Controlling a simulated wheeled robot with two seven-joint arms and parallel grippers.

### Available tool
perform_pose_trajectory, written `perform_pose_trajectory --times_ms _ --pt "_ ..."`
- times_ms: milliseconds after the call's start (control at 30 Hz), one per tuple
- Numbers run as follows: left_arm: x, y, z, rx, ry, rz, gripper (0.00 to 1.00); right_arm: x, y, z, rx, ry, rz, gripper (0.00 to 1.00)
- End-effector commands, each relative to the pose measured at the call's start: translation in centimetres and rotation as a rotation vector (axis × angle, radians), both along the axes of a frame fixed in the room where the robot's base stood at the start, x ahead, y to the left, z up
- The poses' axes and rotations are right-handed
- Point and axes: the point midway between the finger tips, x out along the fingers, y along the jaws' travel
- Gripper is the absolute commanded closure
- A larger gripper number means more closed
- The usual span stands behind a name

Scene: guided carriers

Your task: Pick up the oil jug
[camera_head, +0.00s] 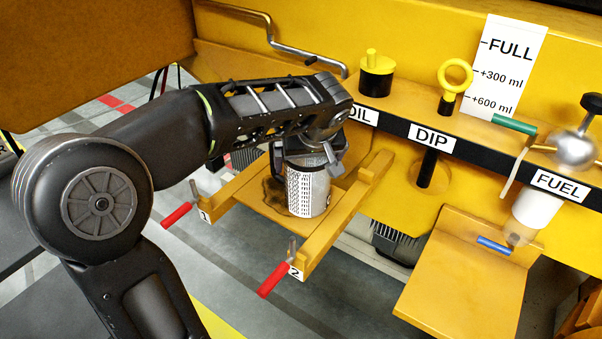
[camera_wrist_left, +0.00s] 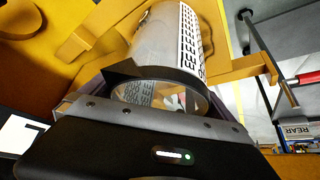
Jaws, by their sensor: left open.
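The oil jug appears to be the grey metal cylinder with dark printed markings (camera_head: 308,190), standing upright on the yellow shelf (camera_head: 266,212) below the OIL label. My left gripper (camera_head: 310,158) is over the jug's top from above, with its jaws open. The gripper hides the upper part of the jug. In the left wrist view the jug (camera_wrist_left: 172,40) lies straight ahead of the palm, its round open rim close to the jaws. Whether the fingers touch its wall is hard to tell. My right gripper is not in view.
Above are a black filler with yellow cap (camera_head: 376,75), a yellow dipstick ring (camera_head: 456,76) and a FULL gauge card (camera_head: 508,65). An empty yellow shelf (camera_head: 465,285) stands right.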

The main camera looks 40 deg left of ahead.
Motion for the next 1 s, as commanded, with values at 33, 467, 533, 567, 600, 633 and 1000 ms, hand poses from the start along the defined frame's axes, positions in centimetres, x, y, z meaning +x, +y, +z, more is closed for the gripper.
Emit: perform_pose_trajectory --times_ms 33,467,533,567,600,633,1000 --pt "0.0 0.01 -0.03 0.0 0.0 0.0 0.0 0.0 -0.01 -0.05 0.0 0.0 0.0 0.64" --pt "-0.02 -0.01 0.01 0.0 0.0 0.0 0.0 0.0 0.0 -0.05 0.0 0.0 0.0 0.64" --pt "-0.02 -0.01 0.02 0.001 0.001 0.0 0.01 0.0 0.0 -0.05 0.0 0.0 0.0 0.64" --pt "-0.02 -0.01 0.02 0.001 0.001 0.0 0.03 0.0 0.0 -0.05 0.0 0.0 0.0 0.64" --pt "-0.03 0.0 0.02 0.001 0.0 0.0 0.07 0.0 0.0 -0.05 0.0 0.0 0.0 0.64" --pt "-0.02 -0.01 0.02 0.001 0.001 0.0 0.09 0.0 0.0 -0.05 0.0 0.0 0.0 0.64" --pt "-0.03 0.0 0.02 0.001 0.001 0.0 0.39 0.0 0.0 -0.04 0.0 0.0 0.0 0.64"
